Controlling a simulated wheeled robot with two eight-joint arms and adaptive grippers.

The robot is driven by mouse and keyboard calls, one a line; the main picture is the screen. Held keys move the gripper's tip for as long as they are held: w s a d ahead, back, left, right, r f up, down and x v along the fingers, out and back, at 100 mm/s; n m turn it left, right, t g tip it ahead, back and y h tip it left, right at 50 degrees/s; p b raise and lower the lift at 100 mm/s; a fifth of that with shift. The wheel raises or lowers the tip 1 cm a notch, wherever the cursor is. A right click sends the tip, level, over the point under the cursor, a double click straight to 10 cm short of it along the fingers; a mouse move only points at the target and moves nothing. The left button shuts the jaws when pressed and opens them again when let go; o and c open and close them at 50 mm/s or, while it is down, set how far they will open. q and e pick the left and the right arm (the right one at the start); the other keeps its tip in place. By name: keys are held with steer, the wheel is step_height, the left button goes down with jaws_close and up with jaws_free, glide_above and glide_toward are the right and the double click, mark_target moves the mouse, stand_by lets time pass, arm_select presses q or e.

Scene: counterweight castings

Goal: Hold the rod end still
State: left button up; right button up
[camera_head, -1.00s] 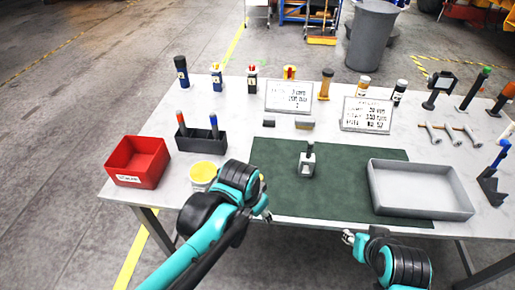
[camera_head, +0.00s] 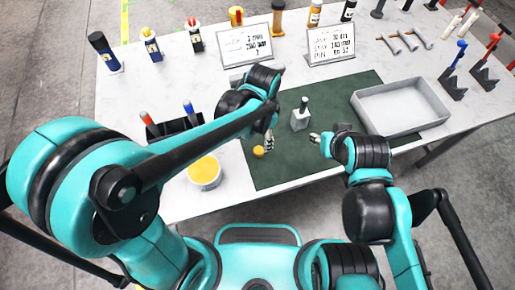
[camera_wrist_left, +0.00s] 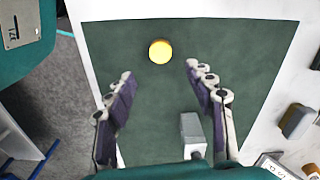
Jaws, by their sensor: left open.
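My left gripper (camera_head: 270,141) is over the mat, left of the block. It is open and empty in the left wrist view (camera_wrist_left: 158,82). A yellow disc (camera_wrist_left: 160,51) lies on the mat beyond its fingertips. My right gripper (camera_head: 317,139) is right of and nearer than the block; its jaw opening is unclear.
A grey tray (camera_head: 405,127) is on the right of the mat. A tub with a yellow top (camera_head: 204,172) and a dark holder (camera_head: 165,131) with markers are on the left, close to my left arm. Signs (camera_head: 330,46), bottles and tools line the back.

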mark_target(259, 150)
arm_select(q)
steer(key=shift+a+f+b, duration=0.1)
steer(key=shift+f+b, duration=0.35)
steer(key=shift+f, duration=0.8)
steer(key=f+b, duration=0.1)
steer(key=f, duration=0.2)
steer(key=f+b, duration=0.1)
steer(key=f, duration=0.1)
steer(key=shift+a+f+b, duration=0.15)
steer(key=shift+a+b, duration=0.15)
steer(key=shift+s, duration=0.1)
steer(key=c, duration=1.1)
